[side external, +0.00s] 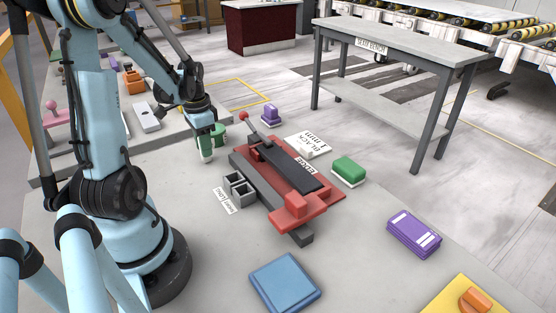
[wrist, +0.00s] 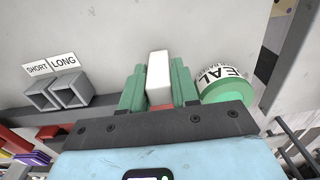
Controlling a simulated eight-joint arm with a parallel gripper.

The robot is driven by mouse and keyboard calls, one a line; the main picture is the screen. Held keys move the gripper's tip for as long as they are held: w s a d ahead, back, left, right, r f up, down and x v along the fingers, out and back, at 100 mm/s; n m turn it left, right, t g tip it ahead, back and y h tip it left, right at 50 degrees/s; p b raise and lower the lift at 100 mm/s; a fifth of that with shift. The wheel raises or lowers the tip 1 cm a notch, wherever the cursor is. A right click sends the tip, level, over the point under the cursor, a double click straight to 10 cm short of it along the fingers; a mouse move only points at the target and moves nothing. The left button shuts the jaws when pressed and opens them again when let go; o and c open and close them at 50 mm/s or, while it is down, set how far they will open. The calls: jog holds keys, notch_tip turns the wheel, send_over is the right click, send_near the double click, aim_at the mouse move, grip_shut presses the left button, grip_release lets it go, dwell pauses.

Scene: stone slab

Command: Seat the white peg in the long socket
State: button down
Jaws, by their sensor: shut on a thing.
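My gripper (side external: 206,150) has green fingers and is shut on the white peg (wrist: 159,72), which stands out between the fingers (wrist: 159,88) in the wrist view. In the side view the peg (side external: 207,155) hangs roughly upright, left of and apart from the sockets. The long socket (wrist: 72,92) is a grey square box with an open top, behind the "LONG" label (wrist: 64,62). In the side view it is the farther box (side external: 233,180) of the pair. The short socket (wrist: 42,96) stands beside it. The peg's lower end is not clear.
A red and black clamp fixture (side external: 288,172) lies right of the sockets. A green-and-white block (side external: 348,171), a purple box (side external: 414,233) and a blue slab (side external: 285,282) lie around it. Bare slab lies between gripper and sockets.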

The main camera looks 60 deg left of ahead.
jog(key=shift+f, duration=0.25)
jog(key=c, duration=0.8)
grip_release()
jog(key=shift+c, duration=0.2)
notch_tip(320, 180, up, 12)
jog(key=shift+w+d+f, duration=0.1)
jog(key=shift+w+d, duration=0.05)
jog(key=w+d+t, duration=0.3)
jog(key=d, duration=1)
jog(key=w+d+t, duration=0.3)
jog(key=d+t, duration=0.1)
jog(key=d, duration=0.8)
jog(key=shift+w+d+f, duration=0.2)
jog(key=shift+w+d, duration=0.15)
jog(key=shift+d, duration=0.05)
